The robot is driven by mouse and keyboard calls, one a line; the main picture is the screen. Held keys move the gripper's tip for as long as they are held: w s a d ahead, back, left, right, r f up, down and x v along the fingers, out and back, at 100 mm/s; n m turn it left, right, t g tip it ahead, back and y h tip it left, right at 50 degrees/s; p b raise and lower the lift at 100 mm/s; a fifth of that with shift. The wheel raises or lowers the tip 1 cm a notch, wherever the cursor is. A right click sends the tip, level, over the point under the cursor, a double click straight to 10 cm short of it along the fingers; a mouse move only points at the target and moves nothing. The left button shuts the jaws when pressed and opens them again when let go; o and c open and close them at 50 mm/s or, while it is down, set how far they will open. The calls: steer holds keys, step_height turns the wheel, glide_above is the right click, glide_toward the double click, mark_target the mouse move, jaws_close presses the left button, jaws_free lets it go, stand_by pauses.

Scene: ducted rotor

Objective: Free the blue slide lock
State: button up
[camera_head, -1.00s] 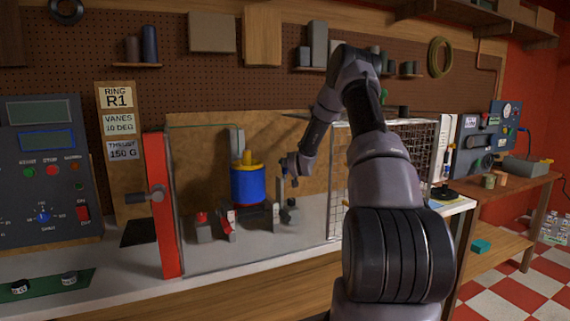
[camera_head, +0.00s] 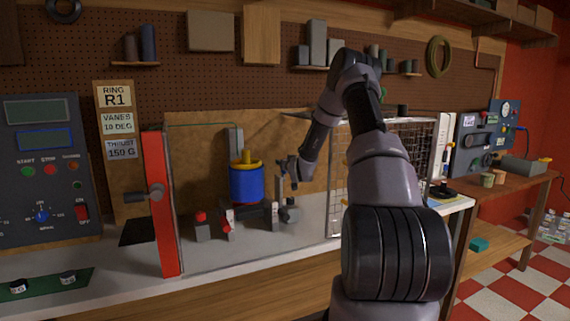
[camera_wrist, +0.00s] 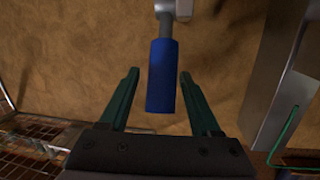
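The blue slide lock (camera_wrist: 162,88) shows in the wrist view as a blue sleeve on a short metal rod, pointing towards my palm. My gripper (camera_wrist: 160,74) is open, with one green finger on each side of the blue sleeve. A gap shows between the sleeve and each finger, so I see no hold on it. In the head view my gripper (camera_head: 289,170) is beside the upright post at the right of the blue rotor ring (camera_head: 246,184). The lock cannot be made out clearly there.
A red upright post (camera_head: 160,215) with a handle stands at the left of the clear panel. A wire mesh cage (camera_head: 411,150) stands close behind my arm at the right. A grey metal part (camera_wrist: 270,85) lies near the right finger in the wrist view.

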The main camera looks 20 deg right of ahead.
steer(key=s+a+r, duration=0.1)
steer(key=s, duration=0.9)
steer(key=shift+s+a+r, duration=0.15)
steer(key=shift+s+r, duration=0.1)
steer(key=shift+s, duration=0.05)
steer(key=s+a+r+g, duration=0.2)
steer(key=s+a+r, duration=0.3)
steer(key=s+r, duration=0.25)
steer(key=s+a+r+g, duration=0.35)
steer(key=s+r, duration=0.25)
steer(key=r, duration=0.2)
steer(key=s+a+r+g+y, duration=0.1)
steer(key=s+a, duration=0.2)
steer(key=s, duration=0.6)
steer(key=s+a+r+m+g+y, duration=0.1)
steer(key=s+a+r, duration=0.1)
steer(key=s, duration=0.8)
steer(key=s+a+r+g+y, duration=0.1)
steer(key=s+a, duration=0.3)
steer(key=s, duration=0.5)
steer(key=shift+s+a+r+m+g+y, duration=0.15)
steer(key=shift+s+r+m+g+y, duration=0.2)
steer(key=shift+y, duration=0.25)
